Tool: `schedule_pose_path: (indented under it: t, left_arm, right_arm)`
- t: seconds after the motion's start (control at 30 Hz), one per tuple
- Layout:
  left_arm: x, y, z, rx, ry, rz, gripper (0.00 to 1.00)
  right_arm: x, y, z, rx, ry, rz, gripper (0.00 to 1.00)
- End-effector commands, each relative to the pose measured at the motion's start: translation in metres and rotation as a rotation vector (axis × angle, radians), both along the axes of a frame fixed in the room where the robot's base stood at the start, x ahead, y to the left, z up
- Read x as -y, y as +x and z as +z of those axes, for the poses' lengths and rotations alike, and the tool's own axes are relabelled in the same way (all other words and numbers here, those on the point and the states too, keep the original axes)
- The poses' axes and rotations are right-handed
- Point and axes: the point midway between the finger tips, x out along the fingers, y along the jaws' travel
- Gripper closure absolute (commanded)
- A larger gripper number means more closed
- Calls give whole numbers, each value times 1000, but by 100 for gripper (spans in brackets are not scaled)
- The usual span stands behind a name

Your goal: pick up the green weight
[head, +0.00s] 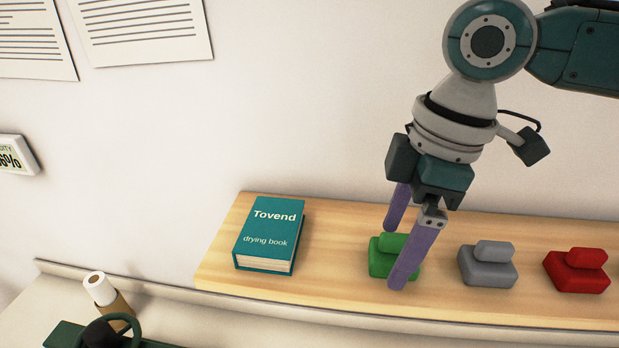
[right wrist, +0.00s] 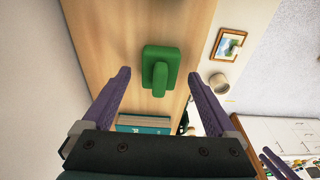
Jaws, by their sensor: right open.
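The green weight (head: 380,262), a block with a raised grip bar on top, sits on the wooden shelf (head: 340,290). My right gripper (head: 393,258) is open, pointing down at it, with one finger in front of the weight and the other behind. In the right wrist view the green weight (right wrist: 150,55) lies ahead between the open fingers (right wrist: 160,73), with no visible contact; its exact distance is hard to tell. Purple fingers, apparently of my left gripper (right wrist: 275,162), show at the lower right edge of the right wrist view; their opening is unclear.
A grey weight (head: 488,268) and a red weight (head: 577,273) stand to the right on the shelf. A teal book (head: 268,233) lies to the left, with bare shelf between. A white roll (head: 99,288) stands on the lower counter. The wall rises behind the shelf.

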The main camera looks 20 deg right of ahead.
Motion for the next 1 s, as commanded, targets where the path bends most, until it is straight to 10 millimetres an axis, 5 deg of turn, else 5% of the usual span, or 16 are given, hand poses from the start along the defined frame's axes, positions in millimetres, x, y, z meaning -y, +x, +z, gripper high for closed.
schedule_pose_path:
  t: [0.17,1.0]
  left_arm:
    - [0,0,0,0,0,0,51]
    - [0,0,0,0,0,0,51]
  right_arm:
    - [0,0,0,1,1,1,10]
    - [0,0,1,1,0,1,100]
